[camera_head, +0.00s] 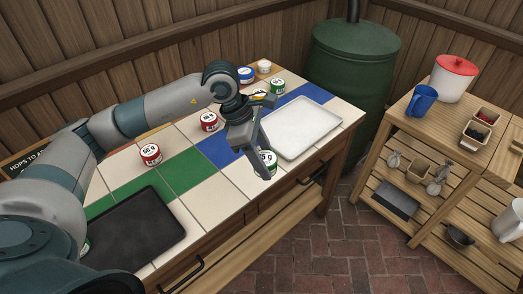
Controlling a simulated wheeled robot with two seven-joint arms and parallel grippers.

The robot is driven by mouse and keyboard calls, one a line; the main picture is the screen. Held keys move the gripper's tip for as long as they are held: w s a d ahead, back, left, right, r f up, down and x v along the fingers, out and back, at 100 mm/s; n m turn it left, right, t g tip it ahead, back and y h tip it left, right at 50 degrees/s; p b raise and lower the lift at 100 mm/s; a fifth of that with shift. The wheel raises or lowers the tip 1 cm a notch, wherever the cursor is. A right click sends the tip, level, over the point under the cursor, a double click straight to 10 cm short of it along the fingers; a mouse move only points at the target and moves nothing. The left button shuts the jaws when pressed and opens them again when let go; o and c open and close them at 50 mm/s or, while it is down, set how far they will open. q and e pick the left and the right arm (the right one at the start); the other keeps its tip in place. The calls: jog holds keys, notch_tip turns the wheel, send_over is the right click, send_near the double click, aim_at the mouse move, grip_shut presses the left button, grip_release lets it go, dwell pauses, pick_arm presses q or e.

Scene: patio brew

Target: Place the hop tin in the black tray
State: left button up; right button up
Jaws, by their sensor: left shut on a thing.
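My left gripper (262,160) reaches over the table's front side, pointing down, shut on a small white tin with a green label (271,157). The finger and wrist hide part of this tin, and I cannot tell whether it is lifted. My right gripper is not in view.
Red-labelled tins (150,154) (209,122), a blue tin (246,74), a white tin (264,66) and a green tin (277,86) stand on the tiled table. A white tray (300,128) lies right of my gripper. A green barrel (350,65) and wooden shelf (420,150) stand beyond.

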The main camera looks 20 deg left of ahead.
pick_arm(q)
jog(key=m, duration=0.2)
jog(key=s+d+m+g, duration=0.1)
jog(key=s+m+g, duration=0.1)
jog(key=m, duration=0.1)
jog(key=shift+d+f+m, duration=0.1)
jog(key=shift+d+m, duration=0.15)
jog(key=shift+m, duration=0.05)
jog(key=s+m+g+y, duration=0.1)
jog(key=s+m, duration=0.1)
jog(key=m, duration=0.3)
jog(key=s+r+m+g+y, duration=0.1)
jog(key=m+y, duration=0.1)
jog(key=m, duration=0.3)
jog(key=s+m+g+y, duration=0.1)
jog(key=s+m+g, duration=0.1)
jog(key=m, duration=0.3)
jog(key=shift+s+r+m, duration=0.25)
jog(key=shift+s+m, duration=0.05)
jog(key=shift+m, duration=0.1)
